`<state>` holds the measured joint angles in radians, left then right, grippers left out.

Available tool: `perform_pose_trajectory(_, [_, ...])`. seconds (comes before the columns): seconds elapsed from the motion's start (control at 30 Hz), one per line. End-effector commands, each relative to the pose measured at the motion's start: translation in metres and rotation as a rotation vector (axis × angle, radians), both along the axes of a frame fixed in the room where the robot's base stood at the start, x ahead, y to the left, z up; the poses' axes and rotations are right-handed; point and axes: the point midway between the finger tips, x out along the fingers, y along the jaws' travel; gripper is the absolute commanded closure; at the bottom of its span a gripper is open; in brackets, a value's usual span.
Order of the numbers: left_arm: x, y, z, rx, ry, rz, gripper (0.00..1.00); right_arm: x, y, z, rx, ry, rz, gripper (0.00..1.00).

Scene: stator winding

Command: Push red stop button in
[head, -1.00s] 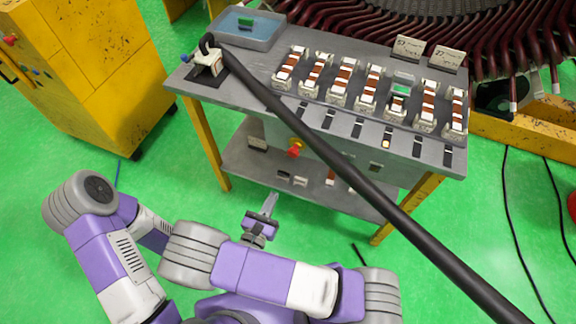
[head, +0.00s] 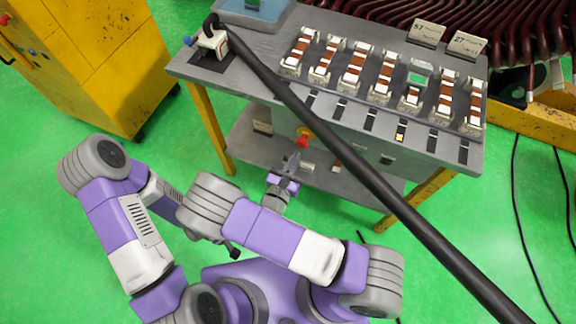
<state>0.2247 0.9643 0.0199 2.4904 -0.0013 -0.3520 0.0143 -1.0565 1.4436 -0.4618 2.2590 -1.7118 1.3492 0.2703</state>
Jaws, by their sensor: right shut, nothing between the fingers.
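The red stop button (head: 302,142) sits on a yellow round base on the front side of the grey workbench (head: 235,75). My right gripper (head: 293,160) is shut and empty, with its fingers pointing up toward the bench front. Its tips are just below and left of the red button, very close in the picture. I cannot tell whether they touch it.
A thick black hose (head: 350,165) crosses over the bench from a white clamp (head: 212,45). Several coil pieces stand in a row on the benchtop. A lower shelf (head: 345,183) lies beneath. A yellow cabinet (head: 85,60) stands at the left, with open green floor around.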

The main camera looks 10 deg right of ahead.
Motion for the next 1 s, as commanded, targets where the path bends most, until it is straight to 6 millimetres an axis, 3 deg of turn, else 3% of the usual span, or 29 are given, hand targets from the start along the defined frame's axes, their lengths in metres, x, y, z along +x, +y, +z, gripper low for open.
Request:
perform_pose_trajectory(0.63, [0.000, 0.000, -0.002, 0.000, 0.001, 0.000, 0.57, 0.010, -0.011, 0.000, 0.001, -0.001, 0.008, 1.00])
perform_pose_trajectory(0.83, [0.000, 0.000, 0.005, 0.000, 0.000, 0.000, 0.57, 0.027, -0.023, 0.001, 0.000, -0.001, 0.005, 1.00])
perform_pose_trajectory(1.0, [0.000, 0.000, 0.004, 0.000, 0.000, 0.000, 0.57, 0.029, -0.023, 0.001, -0.001, -0.004, 0.007, 1.00])
